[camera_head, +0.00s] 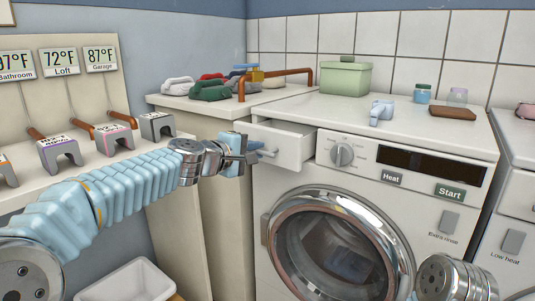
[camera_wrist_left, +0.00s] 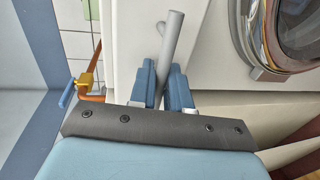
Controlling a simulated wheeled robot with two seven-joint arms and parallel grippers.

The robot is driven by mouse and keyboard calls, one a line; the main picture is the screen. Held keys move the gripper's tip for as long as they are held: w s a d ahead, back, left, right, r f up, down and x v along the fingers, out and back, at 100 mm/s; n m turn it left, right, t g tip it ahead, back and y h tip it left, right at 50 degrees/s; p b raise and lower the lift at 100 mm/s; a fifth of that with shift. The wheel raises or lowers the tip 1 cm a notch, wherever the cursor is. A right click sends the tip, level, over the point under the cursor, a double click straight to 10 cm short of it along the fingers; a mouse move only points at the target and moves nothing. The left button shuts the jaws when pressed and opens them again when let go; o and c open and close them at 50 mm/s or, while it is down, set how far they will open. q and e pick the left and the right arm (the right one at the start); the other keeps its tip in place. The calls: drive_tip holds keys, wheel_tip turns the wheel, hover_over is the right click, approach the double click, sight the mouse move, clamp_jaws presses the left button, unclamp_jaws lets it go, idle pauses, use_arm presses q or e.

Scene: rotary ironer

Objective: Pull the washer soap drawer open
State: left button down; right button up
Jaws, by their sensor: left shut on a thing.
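The washer (camera_head: 400,190) stands at the centre right with its round door closed. Its soap drawer (camera_head: 285,145) at the top left of the front stands pulled out, with its open top showing. A grey bar handle (camera_head: 268,152) is on the drawer's front. My left gripper (camera_head: 252,153) is at this handle, with its blue fingers shut on it. In the left wrist view, the grey handle (camera_wrist_left: 171,38) runs up between the two blue fingers (camera_wrist_left: 161,82). The fingers partly hide the handle. Only a metal joint of my right arm shows at the lower right; its gripper is out of view.
A green box (camera_head: 345,78), a small blue object (camera_head: 381,112), jars and a brown block (camera_head: 453,112) sit on the washer top. A counter to the left holds folded cloths (camera_head: 210,89) and a copper rail (camera_head: 275,75). A white bin (camera_head: 130,282) stands below.

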use_arm(q)
drive_tip(key=f+b+v, duration=0.2)
drive_tip(key=v, duration=0.9)
drive_tip(key=shift+s+a, duration=0.2)
drive_tip(key=shift+s, duration=0.05)
use_arm(e)
drive_tip(key=f, duration=0.1)
drive_tip(key=d+f, duration=0.1)
drive_tip(key=shift+w+f, duration=0.2)
drive_tip(key=shift+f, duration=0.15)
use_arm(q)
drive_tip(key=shift+f, duration=0.1)
drive_tip(key=c, duration=1.3)
unclamp_jaws()
drive_tip(key=shift+c, duration=0.2)
drive_tip(key=v, duration=1.4)
use_arm(e)
drive_tip(key=shift+a+r, duration=0.1)
drive_tip(key=shift+r, duration=0.15)
use_arm(q)
drive_tip(key=shift+w, duration=0.1)
